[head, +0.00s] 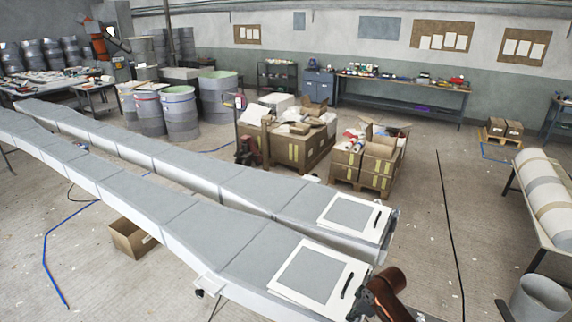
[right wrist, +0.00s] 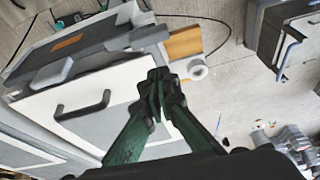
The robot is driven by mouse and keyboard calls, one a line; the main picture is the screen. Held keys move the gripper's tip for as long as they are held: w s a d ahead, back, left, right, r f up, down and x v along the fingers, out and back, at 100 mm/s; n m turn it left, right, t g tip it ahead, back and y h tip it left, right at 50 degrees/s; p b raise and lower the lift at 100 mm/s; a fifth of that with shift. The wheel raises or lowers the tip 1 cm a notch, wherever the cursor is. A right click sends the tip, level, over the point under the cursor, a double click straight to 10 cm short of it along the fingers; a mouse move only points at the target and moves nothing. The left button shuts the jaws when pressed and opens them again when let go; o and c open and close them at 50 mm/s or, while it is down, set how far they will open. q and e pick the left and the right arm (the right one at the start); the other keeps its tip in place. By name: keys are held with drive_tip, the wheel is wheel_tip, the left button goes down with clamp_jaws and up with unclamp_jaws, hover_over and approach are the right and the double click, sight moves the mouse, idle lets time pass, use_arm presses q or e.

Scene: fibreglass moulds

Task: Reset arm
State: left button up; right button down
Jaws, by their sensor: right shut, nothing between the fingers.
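My right gripper (head: 360,311) shows at the bottom edge of the head view, beside the near end of the closest long grey mould (head: 235,245). In the right wrist view my right gripper (right wrist: 160,80) has its fingertips together, with nothing between them. Below it in that view is a white-fronted unit (right wrist: 40,110) with a dark handle (right wrist: 82,105). I cannot tell whether the fingers touch anything there. My left gripper is in neither view.
A second long mould (head: 250,190) runs behind the first, each with a white-framed panel at its near end. Pallets with cardboard boxes (head: 295,148), drums (head: 180,115) and a roll bench (head: 540,200) stand beyond. A pale roll (right wrist: 197,69) lies near the wrist.

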drive_tip(key=s+f+m+t, duration=0.1)
drive_tip(key=s+f+m, duration=0.1)
drive_tip(key=s+f, duration=0.5)
drive_tip(key=s+f+m, duration=0.2)
drive_tip(key=s, duration=0.9)
drive_tip(key=s+d+r+m+h, duration=0.2)
drive_tip(key=s+d+m, duration=0.3)
drive_tip(key=s, duration=0.6)
drive_tip(key=s+d+r+m+h, duration=0.1)
drive_tip(key=s+d+m+h, duration=0.1)
drive_tip(key=s+d, duration=0.65)
wheel_tip(320, 180, down, 35)
drive_tip(key=s+a+b, duration=0.2)
drive_tip(key=a+b, duration=0.1)
drive_tip(key=b, duration=0.5)
use_arm(q)
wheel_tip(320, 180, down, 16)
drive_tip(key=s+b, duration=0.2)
drive_tip(key=b, duration=0.6)
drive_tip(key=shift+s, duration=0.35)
use_arm(e)
drive_tip(key=s+f+g, duration=0.1)
drive_tip(key=s+f, duration=0.9)
drive_tip(key=f, duration=0.4)
drive_tip(key=s+f+n+g, duration=0.1)
drive_tip(key=s+f, duration=0.9)
drive_tip(key=f, duration=0.4)
drive_tip(key=shift+s+f, duration=0.3)
